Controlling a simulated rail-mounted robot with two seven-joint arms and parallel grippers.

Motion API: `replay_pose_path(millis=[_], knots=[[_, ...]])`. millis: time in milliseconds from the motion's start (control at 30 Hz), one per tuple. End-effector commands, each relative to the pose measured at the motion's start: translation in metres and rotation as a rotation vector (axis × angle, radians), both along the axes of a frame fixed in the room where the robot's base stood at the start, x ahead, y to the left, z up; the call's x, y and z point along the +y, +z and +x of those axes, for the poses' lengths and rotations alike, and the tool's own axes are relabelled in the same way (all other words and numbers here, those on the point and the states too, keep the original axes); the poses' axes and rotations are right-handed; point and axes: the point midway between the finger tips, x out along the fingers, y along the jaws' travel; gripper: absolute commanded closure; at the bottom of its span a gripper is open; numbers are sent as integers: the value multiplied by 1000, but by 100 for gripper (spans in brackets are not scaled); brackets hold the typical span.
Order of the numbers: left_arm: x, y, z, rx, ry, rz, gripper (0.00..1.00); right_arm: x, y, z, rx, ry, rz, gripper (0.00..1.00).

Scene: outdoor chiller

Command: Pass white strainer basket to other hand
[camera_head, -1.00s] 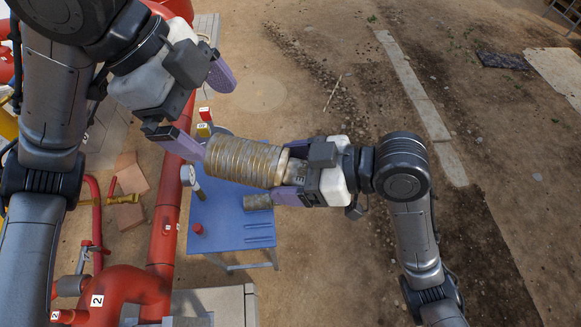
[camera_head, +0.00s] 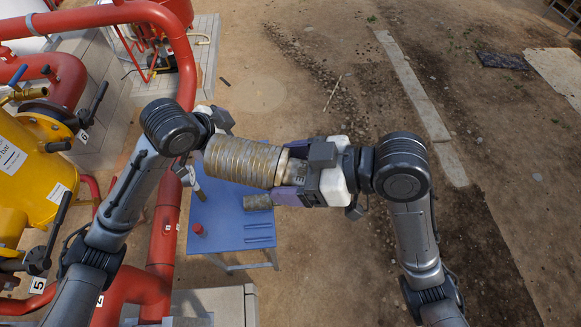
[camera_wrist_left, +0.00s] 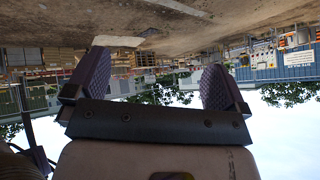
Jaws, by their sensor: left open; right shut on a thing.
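The strainer basket (camera_head: 240,162) is a ribbed, tan-grey cylinder rather than plain white, lying roughly level in the middle of the head view. My right gripper (camera_head: 285,178) is shut on its right end and holds it above the blue table. My left gripper (camera_head: 215,122) is near the basket's upper left end, mostly hidden by its own wrist; whether it touches the basket cannot be told there. In the left wrist view the left gripper (camera_wrist_left: 157,82) is open, with nothing between its purple fingers.
The blue table (camera_head: 215,215) below carries a red cap (camera_head: 197,230) and a small metal cylinder (camera_head: 257,201). Red pipes (camera_head: 165,230) and a yellow vessel (camera_head: 30,165) crowd the left. The dirt ground (camera_head: 500,180) to the right is open.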

Motion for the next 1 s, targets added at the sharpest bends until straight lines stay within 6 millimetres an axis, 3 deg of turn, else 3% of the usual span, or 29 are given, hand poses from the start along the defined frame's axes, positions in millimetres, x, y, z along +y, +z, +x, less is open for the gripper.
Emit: replay_pose_path(millis=[33, 200, 500, 800, 1000], knots=[[-6, -28, -15, 30, 14, -17, 0, 0, 1, 0, -1, 0, 1, 53], [-13, -98, -62, 101, 101, -62, 0, 0, 1, 0, -1, 0, 1, 53], [-2, -193, -167, 240, 339, -106, 0, 0, 1, 0, -1, 0, 1, 53], [30, -242, -274, 367, 599, -66, 0, 0, 1, 0, -1, 0, 1, 53], [46, -252, -319, 414, 707, -25, 0, 0, 1, 0, -1, 0, 1, 53]])
